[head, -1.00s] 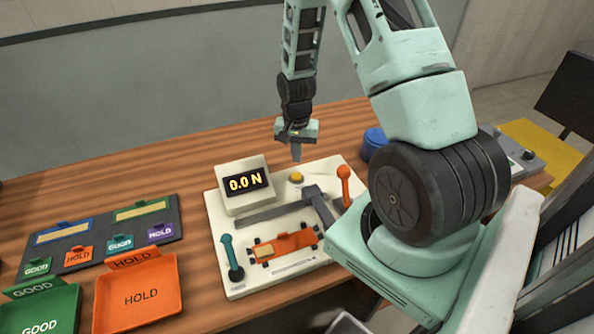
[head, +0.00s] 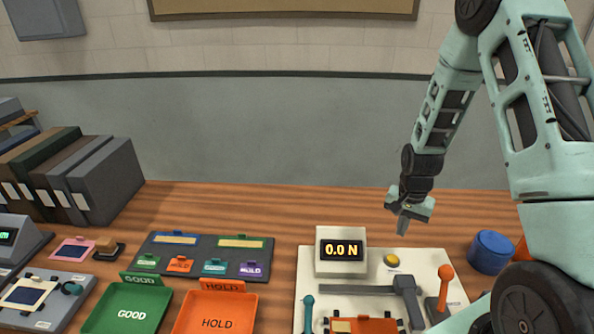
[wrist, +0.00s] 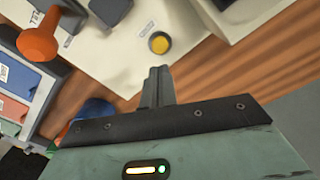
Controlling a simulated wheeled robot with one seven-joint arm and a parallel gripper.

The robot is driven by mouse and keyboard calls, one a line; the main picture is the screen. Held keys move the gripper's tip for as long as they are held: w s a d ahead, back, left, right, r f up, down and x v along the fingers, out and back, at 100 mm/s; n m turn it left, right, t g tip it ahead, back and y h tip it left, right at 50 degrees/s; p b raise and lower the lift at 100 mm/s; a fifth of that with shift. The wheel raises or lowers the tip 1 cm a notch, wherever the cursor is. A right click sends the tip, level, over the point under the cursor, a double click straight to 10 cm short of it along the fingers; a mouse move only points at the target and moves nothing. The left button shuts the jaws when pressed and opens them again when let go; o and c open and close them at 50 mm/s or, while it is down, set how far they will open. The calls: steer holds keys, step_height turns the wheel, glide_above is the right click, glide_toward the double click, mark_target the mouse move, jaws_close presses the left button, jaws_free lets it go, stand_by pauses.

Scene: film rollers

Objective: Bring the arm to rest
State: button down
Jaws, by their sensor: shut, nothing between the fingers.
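My gripper (head: 403,226) hangs from my raised arm above the back right part of the white test panel (head: 308,278). Its fingers are together with nothing between them. In the wrist view the closed fingertips (wrist: 157,72) point toward the yellow button (wrist: 159,43), with a gap in the picture between them. The yellow button also shows in the head view (head: 391,260), below the gripper. The display (head: 342,250) on the panel reads 0.0 N.
An orange-knobbed lever (head: 445,285) and a blue round container (head: 491,252) stand at right. Green GOOD (head: 128,312) and orange HOLD (head: 215,320) trays sit left of the panel. Binders (head: 95,180) stand at the far left. Bare wooden table lies behind the panel.

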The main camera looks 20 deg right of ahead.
steer(key=s+a+r+n, duration=0.1)
steer(key=a+r+n, duration=0.25)
steer(key=a, duration=0.45)
steer(key=s+a+r+n+y, duration=0.1)
steer(key=a+r+n, duration=0.2)
steer(key=a+r, duration=0.3)
steer(key=s+a+r+n, duration=0.1)
steer(key=a+r+n, duration=0.2)
steer(key=a, duration=0.6)
steer(key=s+a+r+n, duration=0.4)
steer(key=s+a, duration=0.1)
steer(key=s, duration=0.3)
steer(key=s+a+r+n, duration=0.4)
steer(key=s+a+n, duration=0.1)
steer(key=s, duration=0.3)
steer(key=shift+s+a, duration=0.3)
steer(key=shift+a, duration=0.5)
